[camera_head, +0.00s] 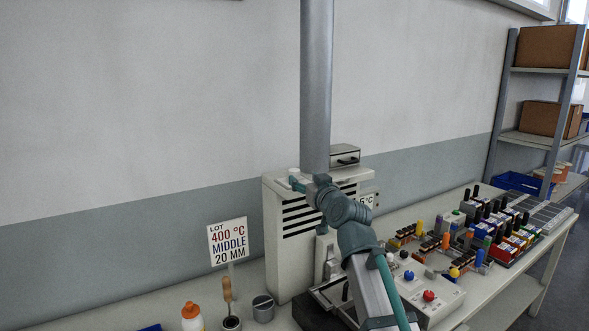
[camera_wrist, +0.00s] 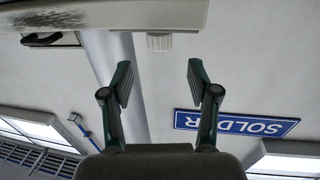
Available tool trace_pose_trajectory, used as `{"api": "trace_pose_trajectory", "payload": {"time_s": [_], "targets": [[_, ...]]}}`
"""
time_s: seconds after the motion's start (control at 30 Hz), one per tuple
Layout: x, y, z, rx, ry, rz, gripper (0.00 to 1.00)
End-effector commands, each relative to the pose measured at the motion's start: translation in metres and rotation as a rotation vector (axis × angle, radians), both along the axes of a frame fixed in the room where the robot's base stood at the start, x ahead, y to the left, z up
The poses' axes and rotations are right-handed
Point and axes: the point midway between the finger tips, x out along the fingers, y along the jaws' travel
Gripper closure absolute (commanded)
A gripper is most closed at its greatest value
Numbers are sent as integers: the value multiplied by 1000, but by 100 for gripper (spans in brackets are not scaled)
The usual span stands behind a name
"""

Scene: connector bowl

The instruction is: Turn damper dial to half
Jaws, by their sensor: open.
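A small white ribbed knob, which looks like the damper dial (camera_wrist: 158,42), sits on the top of the pale cabinet (camera_wrist: 100,15) in the wrist view, which is upside down. In the head view the dial (camera_head: 294,172) shows at the cabinet's top left, beside the grey pipe. My gripper (camera_wrist: 160,80) is open and empty, with its two fingers spread wider than the dial. The dial lies beyond the fingertips, roughly centred between them and apart from both. In the head view my gripper (camera_head: 297,184) is close to the dial and partly overlaps the cabinet. No dial marking is readable.
A grey pipe (camera_head: 316,80) rises beside the dial, and a small box with a black handle (camera_head: 345,156) stands behind it. A sign (camera_head: 228,243) reads "400 °C MIDDLE 20 MM". Connectors and a control box (camera_head: 430,296) crowd the bench to the right.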

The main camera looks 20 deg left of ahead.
Motion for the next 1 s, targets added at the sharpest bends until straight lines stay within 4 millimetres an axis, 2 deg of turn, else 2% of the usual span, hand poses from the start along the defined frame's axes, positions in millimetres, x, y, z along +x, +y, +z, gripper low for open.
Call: {"api": "trace_pose_trajectory", "payload": {"time_s": [0.2, 0.43, 0.6, 0.9, 0.93, 1.0], "targets": [[32, 28, 4, -1, 1, 1, 40], [55, 49, 3, 0, 1, 0, 40], [62, 56, 1, 1, -1, -1, 40], [63, 57, 0, 1, -1, -1, 40], [63, 57, 0, 1, -1, -1, 42], [63, 57, 0, 1, -1, -1, 53]]}}
